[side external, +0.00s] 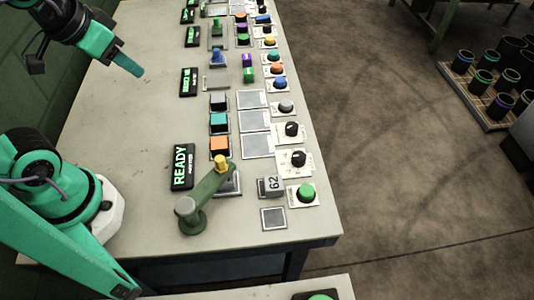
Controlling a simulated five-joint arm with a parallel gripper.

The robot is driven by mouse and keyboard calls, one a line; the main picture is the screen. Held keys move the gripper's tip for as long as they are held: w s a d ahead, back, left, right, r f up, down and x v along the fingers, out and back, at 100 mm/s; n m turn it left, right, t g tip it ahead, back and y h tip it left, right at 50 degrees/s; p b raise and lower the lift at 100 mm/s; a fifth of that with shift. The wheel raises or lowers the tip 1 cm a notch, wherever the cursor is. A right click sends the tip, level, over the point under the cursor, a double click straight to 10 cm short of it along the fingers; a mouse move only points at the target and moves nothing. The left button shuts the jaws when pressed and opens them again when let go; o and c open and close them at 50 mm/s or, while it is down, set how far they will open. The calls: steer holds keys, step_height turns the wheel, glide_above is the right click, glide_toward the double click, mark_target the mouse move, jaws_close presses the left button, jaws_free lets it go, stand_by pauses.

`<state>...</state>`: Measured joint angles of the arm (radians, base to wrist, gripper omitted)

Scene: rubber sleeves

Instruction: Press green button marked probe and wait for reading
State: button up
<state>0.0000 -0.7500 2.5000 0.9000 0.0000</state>
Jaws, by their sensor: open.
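A round green button (306,191) sits on a white plate at the near right of the grey bench. The small lettering on its plate is too small to read. A second green button (320,297) is cut off by the bottom edge of the picture. A black display (182,166) at the bench's left reads READY in green, with smaller text below. My gripper (130,65) hangs above the bench's upper left, far from the green buttons. It is open, with nothing visible in it.
Black dials (298,158), coloured square buttons (219,145) and more displays run up the bench. The bench's left side is mostly clear.

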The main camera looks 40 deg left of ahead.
jaws_close()
stand_by(1.8)
